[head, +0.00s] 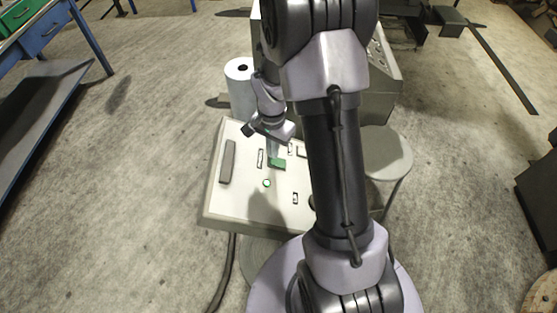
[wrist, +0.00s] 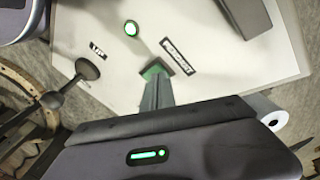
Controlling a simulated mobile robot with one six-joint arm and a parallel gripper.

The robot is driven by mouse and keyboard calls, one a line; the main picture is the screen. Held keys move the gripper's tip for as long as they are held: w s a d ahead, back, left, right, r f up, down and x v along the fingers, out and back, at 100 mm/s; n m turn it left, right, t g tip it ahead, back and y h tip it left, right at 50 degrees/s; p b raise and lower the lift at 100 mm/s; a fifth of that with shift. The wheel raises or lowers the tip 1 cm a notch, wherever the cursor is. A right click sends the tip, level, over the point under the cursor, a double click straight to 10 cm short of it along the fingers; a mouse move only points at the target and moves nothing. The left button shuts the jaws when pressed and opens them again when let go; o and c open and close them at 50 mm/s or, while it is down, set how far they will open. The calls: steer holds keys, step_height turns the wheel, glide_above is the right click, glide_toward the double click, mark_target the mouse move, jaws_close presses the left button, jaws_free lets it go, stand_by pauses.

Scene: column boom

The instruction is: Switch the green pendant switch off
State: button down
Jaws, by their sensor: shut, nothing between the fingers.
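The green switch (head: 277,163) sits on a pale sloping control panel (head: 228,203), below my gripper (head: 272,152) in the head view. In the wrist view, my gripper (wrist: 154,80) is shut and empty, its fingers pointing at the panel (wrist: 205,20). Green of the switch (wrist: 152,68) shows around the fingertips, next to a dark label reading PENDANT (wrist: 178,55). The fingers hide most of the switch, so its position and whether they touch it cannot be told. A round green lamp (wrist: 131,28) on the panel is lit.
A dark round knob (wrist: 87,68) stands near a label reading UP (wrist: 97,50). A raised grey bar (head: 227,162) is at the panel's left. A white roll (head: 240,88) stands behind, and a round stool (head: 385,152) is right. The floor at left is mostly open.

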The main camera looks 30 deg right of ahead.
steer(key=shift+f+b, duration=0.85)
steer(key=shift+f, duration=0.1)
stand_by(0.4)
step_height(320, 180, up, 7)
steer(key=p, duration=0.4)
steer(key=shift+p, duration=0.4)
